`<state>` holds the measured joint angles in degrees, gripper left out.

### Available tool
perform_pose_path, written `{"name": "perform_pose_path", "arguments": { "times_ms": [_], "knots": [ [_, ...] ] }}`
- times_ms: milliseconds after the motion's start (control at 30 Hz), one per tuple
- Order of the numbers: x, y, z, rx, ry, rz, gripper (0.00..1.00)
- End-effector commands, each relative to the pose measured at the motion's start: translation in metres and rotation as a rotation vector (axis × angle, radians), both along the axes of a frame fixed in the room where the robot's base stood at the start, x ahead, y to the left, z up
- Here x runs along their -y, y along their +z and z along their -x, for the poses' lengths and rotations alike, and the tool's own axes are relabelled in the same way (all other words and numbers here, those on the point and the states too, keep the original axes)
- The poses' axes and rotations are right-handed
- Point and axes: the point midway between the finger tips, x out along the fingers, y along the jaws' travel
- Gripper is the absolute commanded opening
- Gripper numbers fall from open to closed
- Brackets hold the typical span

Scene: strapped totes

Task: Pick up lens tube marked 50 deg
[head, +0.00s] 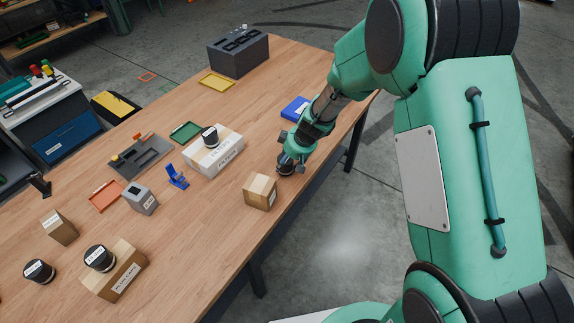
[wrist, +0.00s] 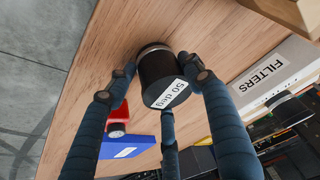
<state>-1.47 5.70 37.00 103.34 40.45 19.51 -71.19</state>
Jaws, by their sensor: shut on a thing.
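The lens tube marked 50 deg (wrist: 158,72) is a black cylinder with a white label, seen in the wrist view. My gripper (wrist: 155,85) has its blue-grey fingers closed around it. The tube stands at or very near the wooden table top; I cannot tell whether it touches. In the head view my gripper (head: 287,160) is low near the table's right edge, and the dark tube (head: 285,169) shows partly beneath it. Other black labelled tubes stand on the white box (head: 210,136), on a cardboard box (head: 98,257) and on the table (head: 39,271).
A cardboard box (head: 260,192) sits close to my gripper, toward the front. The white FILTERS box (head: 222,154) is to its left. A blue box (head: 296,108) lies behind it, with a red item beside the blue one in the wrist view (wrist: 118,115). The table edge is close on the right.

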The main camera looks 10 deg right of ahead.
Motion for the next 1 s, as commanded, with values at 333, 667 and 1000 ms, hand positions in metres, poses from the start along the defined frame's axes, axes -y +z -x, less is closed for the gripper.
{"name": "perform_pose_path", "arguments": {
  "times_ms": [333, 667, 1000],
  "knots": [
    [0.000, 0.005, 0.000, 0.001, 0.001, 0.000, 0.16],
    [0.000, 0.039, 0.002, 0.002, 0.001, 0.000, 0.16],
    [0.005, 0.040, 0.048, 0.000, 0.001, 0.000, 0.16]
  ]
}}
